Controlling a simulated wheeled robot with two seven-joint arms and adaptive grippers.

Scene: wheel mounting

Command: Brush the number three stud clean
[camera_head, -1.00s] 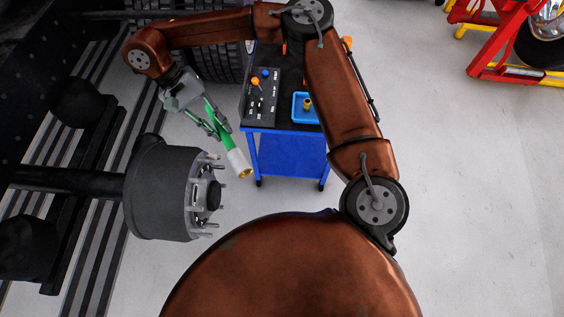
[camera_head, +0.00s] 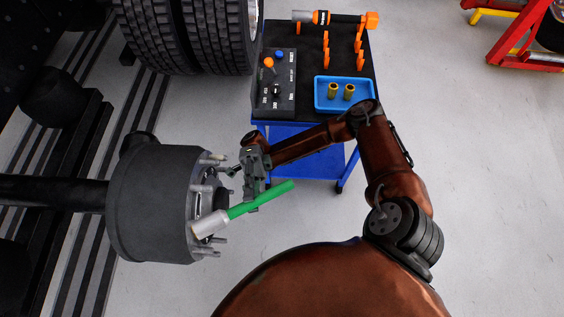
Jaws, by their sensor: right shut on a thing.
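My right gripper (camera_head: 254,178) is shut on the green handle of a brush (camera_head: 270,196). The brush lies slantwise, its pale cylindrical head (camera_head: 210,224) at the lower left, in front of the hub's face. The dark wheel hub (camera_head: 150,205) has several metal studs sticking out to the right, at the top (camera_head: 214,157) and at the bottom (camera_head: 213,240). The brush head overlaps the lower studs in the picture and hides part of them. I cannot tell whether it touches one, nor which stud is number three. My left gripper is not in view.
A blue cart (camera_head: 300,137) stands behind my right arm. It carries a control box (camera_head: 279,90), a blue tray (camera_head: 318,97) with two brass-coloured nuts, orange pegs and an orange-ended tool (camera_head: 335,18). Tyres (camera_head: 190,35) stand at upper left.

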